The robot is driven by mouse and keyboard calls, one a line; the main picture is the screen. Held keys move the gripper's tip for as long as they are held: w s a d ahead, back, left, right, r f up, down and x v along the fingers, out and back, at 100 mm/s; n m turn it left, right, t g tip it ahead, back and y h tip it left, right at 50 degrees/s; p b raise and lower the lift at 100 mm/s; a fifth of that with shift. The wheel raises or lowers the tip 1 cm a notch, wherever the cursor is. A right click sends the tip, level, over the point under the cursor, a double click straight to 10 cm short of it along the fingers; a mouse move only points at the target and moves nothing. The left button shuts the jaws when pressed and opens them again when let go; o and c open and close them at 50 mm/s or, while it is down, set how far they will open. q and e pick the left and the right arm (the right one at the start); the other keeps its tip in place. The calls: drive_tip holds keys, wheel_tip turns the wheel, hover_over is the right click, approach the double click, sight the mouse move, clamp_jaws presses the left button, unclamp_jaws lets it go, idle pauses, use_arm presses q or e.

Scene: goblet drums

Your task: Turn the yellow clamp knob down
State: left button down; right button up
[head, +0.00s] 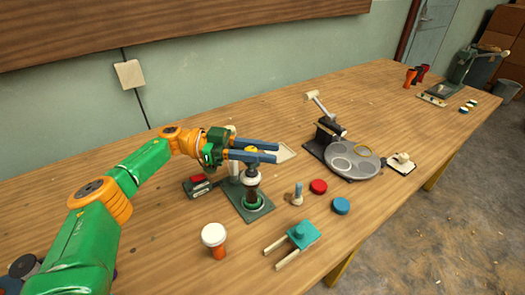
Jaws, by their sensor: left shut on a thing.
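The yellow clamp knob (251,149) sits at the top of a dark upright piece (252,178) on a dark green base plate (264,208). My left gripper (277,152) reaches in from the left, with its two blue fingers on either side of the knob. It is shut on the knob, and the fingers hide part of it. A pale post (233,165) stands behind the dark piece. My right gripper is not in view.
A white-topped orange drum (214,240), a teal block with pale legs (300,235), a peg (298,197), a red disc (318,187) and a blue disc (341,206) stand nearby. A grey round tray (365,168) is to the right.

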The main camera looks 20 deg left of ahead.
use_arm(q)
drive_tip(key=c, duration=0.9)
unclamp_jaws()
drive_tip(key=shift+f, duration=0.15)
drive_tip(key=shift+c, duration=0.2)
drive_tip(key=o, duration=0.3)
drive_tip(key=shift+d, duration=0.15)
drive_tip(key=shift+o, duration=0.3)
drive_tip(key=shift+d, duration=0.1)
drive_tip(key=b+v, duration=0.3)
drive_tip(key=v, duration=0.4)
